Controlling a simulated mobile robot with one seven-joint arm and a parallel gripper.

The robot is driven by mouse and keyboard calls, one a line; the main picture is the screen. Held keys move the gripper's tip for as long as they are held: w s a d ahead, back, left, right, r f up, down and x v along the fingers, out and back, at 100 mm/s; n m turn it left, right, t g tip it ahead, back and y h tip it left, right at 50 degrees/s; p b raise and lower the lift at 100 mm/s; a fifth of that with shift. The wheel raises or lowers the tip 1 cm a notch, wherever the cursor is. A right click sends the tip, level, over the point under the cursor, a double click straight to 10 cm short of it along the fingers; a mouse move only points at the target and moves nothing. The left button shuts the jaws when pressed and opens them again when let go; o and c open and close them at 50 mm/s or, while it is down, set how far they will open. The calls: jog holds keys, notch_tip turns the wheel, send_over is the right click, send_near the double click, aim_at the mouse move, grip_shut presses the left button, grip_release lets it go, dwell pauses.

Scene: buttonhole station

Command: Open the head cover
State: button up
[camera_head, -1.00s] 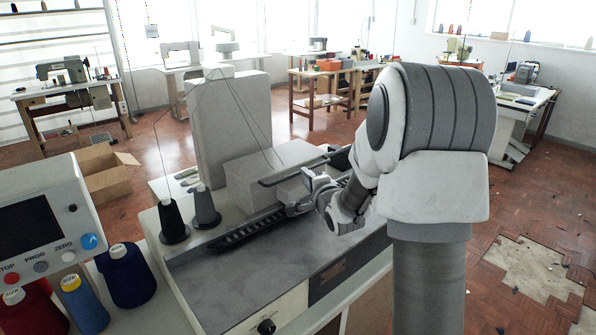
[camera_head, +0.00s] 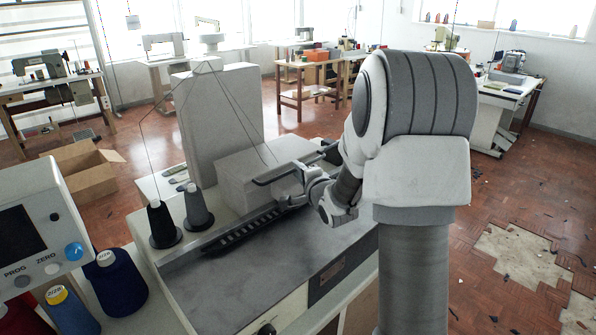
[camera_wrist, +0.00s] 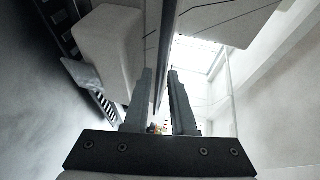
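The head cover (camera_head: 238,178) is a light grey box-shaped part on the machine, in front of a tall upright block. A long dark bar (camera_head: 288,166) runs along its upper right side; in the wrist view a dark bar (camera_wrist: 167,45) passes between my fingertips. The cover looks closed. My gripper (camera_head: 285,199) is at the cover's right front side, below the bar. In the wrist view my gripper's two fingers (camera_wrist: 160,75) stand apart with the bar in the gap; I cannot tell whether they touch it. My own arm hides the machine's right end.
Two dark thread cones (camera_head: 163,223) stand left of the cover. A control panel (camera_head: 35,235) and a blue thread cone (camera_head: 116,282) are at the lower left. A cardboard box (camera_head: 88,172) lies on the floor behind.

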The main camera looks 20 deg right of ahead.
grip_shut()
dwell(1.2)
